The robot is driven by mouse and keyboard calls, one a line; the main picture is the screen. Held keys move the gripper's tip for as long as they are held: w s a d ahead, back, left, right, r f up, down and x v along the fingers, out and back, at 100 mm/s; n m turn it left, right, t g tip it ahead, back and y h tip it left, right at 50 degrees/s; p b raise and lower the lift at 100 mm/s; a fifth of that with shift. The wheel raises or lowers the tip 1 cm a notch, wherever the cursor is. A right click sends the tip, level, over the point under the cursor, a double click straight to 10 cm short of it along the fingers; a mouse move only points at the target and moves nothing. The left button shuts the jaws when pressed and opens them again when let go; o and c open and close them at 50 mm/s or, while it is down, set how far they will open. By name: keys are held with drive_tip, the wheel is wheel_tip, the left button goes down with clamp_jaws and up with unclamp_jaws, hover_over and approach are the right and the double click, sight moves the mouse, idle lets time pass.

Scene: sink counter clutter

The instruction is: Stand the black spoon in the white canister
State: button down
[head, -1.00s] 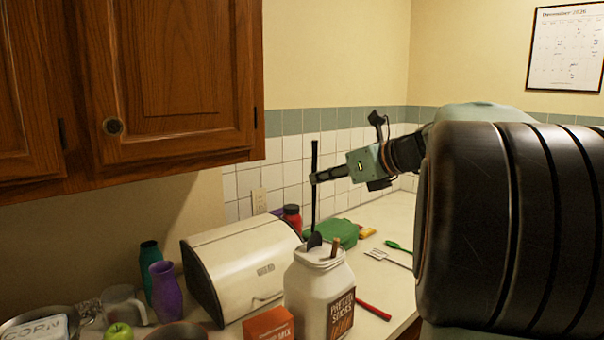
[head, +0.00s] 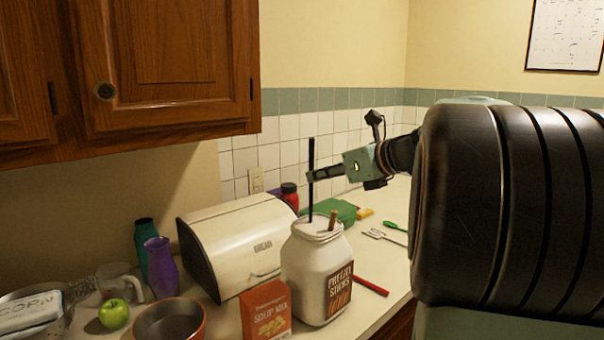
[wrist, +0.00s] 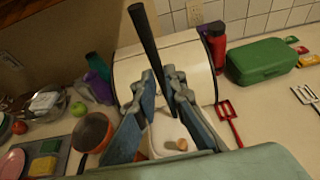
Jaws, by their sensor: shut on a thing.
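The white canister (head: 303,265), a jar labelled pretzel sticks, stands upright on the counter. My gripper (head: 312,175) is shut on the black spoon (head: 311,155) by its handle, above the canister. The spoon is nearly upright, and its lower end reaches the canister's mouth. The bowl no longer shows above the rim; how deep it sits is hidden. In the wrist view, both fingers (wrist: 161,82) clasp the spoon handle (wrist: 145,35), with the canister's mouth (wrist: 165,128) below.
A brown stick (head: 333,220) pokes from the canister's mouth. A bread box (head: 230,240) stands behind-left, a soup mix box (head: 266,312) in front-left.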

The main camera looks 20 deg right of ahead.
drive_tip(key=c, duration=1.9)
unclamp_jaws()
drive_tip(key=shift+c, duration=0.2)
drive_tip(key=v, duration=1.2)
